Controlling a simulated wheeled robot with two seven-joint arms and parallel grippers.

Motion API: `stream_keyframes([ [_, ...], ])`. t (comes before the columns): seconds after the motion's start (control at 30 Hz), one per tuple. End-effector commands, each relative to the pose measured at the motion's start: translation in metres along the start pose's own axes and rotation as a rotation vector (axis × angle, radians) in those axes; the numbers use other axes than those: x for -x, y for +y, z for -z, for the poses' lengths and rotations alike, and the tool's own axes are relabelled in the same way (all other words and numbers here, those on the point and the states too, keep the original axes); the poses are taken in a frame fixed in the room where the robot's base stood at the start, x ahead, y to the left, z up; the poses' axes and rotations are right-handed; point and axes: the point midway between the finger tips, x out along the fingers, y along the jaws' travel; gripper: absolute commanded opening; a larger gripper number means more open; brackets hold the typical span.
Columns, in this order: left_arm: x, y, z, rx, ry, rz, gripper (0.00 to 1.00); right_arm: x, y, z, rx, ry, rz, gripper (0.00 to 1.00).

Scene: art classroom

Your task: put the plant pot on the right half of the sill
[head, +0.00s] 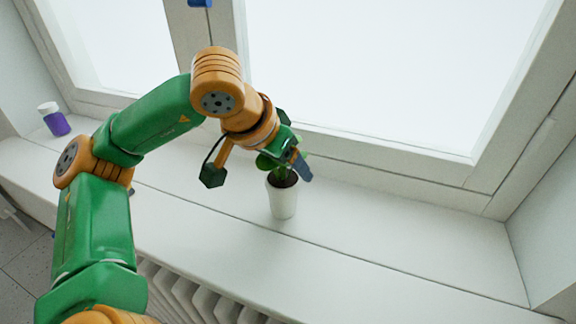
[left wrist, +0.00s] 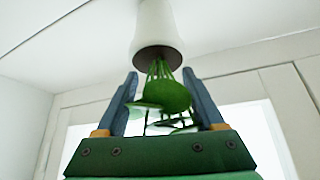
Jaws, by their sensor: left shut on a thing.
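The plant pot (head: 283,199) is a white pot with dark soil and a leafy green plant, upright at the middle of the window sill (head: 400,235). I cannot tell whether its base touches the sill. My left gripper (head: 291,168) is over it, pointing down, with its fingers around the plant at the pot's top. In the left wrist view the plant pot (left wrist: 158,28) is beyond the fingertips of the left gripper (left wrist: 160,76), with leaves between the blue-grey fingers. It is shut on the plant pot. My right gripper is not in view.
A purple bottle with a white cap (head: 55,121) stands at the far left of the sill. The window frame (head: 370,155) rises behind the pot. A radiator (head: 190,295) is below the front edge. The sill's right part is clear up to the side wall.

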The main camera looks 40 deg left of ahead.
Motion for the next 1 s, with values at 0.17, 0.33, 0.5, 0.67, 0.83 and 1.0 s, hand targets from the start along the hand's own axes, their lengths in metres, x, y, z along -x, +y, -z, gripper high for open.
stream_keyframes([
  [0.17, 0.001, 0.000, 0.001, 0.000, 0.002, 0.000, 0.00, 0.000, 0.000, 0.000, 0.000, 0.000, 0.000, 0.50],
  [0.33, -0.002, 0.000, -0.002, 0.000, 0.000, 0.000, 0.78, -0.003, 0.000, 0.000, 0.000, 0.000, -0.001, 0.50],
  [0.5, -0.002, 0.000, -0.001, 0.000, 0.000, 0.000, 1.00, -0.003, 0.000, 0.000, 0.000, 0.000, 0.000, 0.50],
  [0.67, 0.002, 0.000, 0.001, 0.000, 0.001, 0.000, 1.00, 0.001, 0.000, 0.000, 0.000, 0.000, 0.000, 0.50],
  [0.83, 0.034, 0.001, 0.002, -0.002, 0.007, -0.001, 1.00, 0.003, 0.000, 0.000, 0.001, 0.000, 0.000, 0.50],
  [1.0, 0.084, 0.001, 0.003, -0.002, 0.005, -0.001, 1.00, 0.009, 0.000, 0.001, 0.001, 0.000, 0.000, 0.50],
])
